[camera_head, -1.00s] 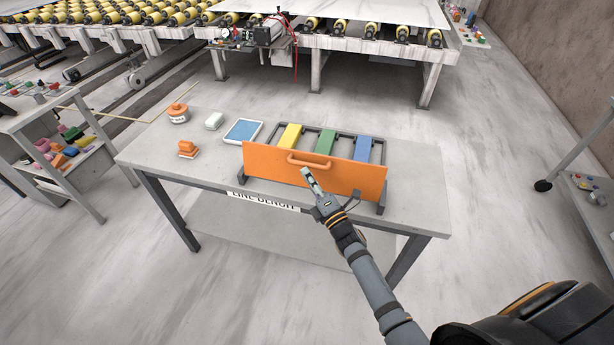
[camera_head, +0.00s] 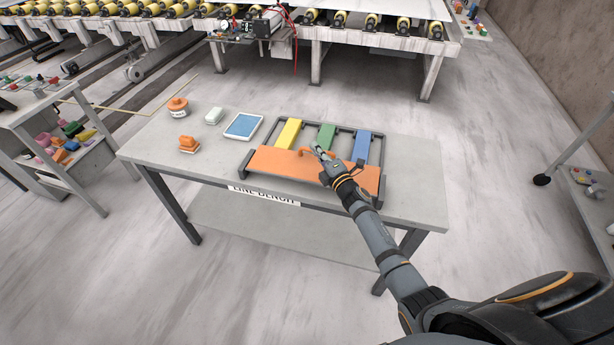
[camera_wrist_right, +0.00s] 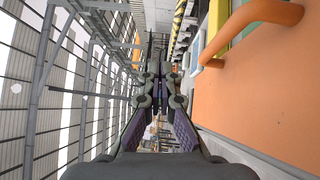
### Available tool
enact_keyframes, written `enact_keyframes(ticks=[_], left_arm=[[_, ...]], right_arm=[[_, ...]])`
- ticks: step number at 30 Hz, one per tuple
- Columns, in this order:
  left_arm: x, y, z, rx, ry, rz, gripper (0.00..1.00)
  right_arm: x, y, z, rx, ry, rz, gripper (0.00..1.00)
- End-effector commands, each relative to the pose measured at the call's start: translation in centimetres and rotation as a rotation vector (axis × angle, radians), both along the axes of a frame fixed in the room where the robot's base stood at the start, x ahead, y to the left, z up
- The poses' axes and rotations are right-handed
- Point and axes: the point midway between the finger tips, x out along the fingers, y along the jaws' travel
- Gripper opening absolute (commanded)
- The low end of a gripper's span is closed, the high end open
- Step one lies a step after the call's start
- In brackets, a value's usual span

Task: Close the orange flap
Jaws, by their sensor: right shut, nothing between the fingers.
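The orange flap (camera_head: 285,165) is hinged along the front of a dark rack (camera_head: 404,150) on the bench and leans back over the front of the rack, low and tilted. Its orange handle (camera_head: 303,152) is near the flap's far edge, partly hidden by my right gripper. My right gripper (camera_head: 318,150) is shut and empty, just right of the handle over the flap; I cannot tell whether it touches. In the right wrist view the closed fingers (camera_wrist_right: 163,88) point ahead, with the flap (camera_wrist_right: 255,95) and handle (camera_wrist_right: 258,20) on the right. My left gripper is not in view.
Yellow (camera_head: 289,133), green (camera_head: 326,137) and blue (camera_head: 361,146) strips lie in the rack. A blue-topped tray (camera_head: 243,126), a white block (camera_head: 214,116), an orange pot (camera_head: 178,106) and an orange object (camera_head: 188,144) stand left on the bench (camera_head: 160,160). The bench's right end is clear.

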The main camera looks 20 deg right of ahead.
Motion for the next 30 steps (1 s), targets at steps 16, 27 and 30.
enact_keyframes(ticks=[16, 27, 30], left_arm=[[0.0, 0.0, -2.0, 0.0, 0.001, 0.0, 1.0], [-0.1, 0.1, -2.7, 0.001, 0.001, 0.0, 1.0], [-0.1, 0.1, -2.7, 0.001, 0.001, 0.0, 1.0]], right_arm=[[2.7, -1.8, -2.9, 0.027, 0.041, 0.001, 0.0], [3.2, -2.1, -3.3, 0.028, 0.04, 0.001, 0.0], [3.2, -2.1, -3.3, 0.028, 0.04, 0.001, 0.0]])
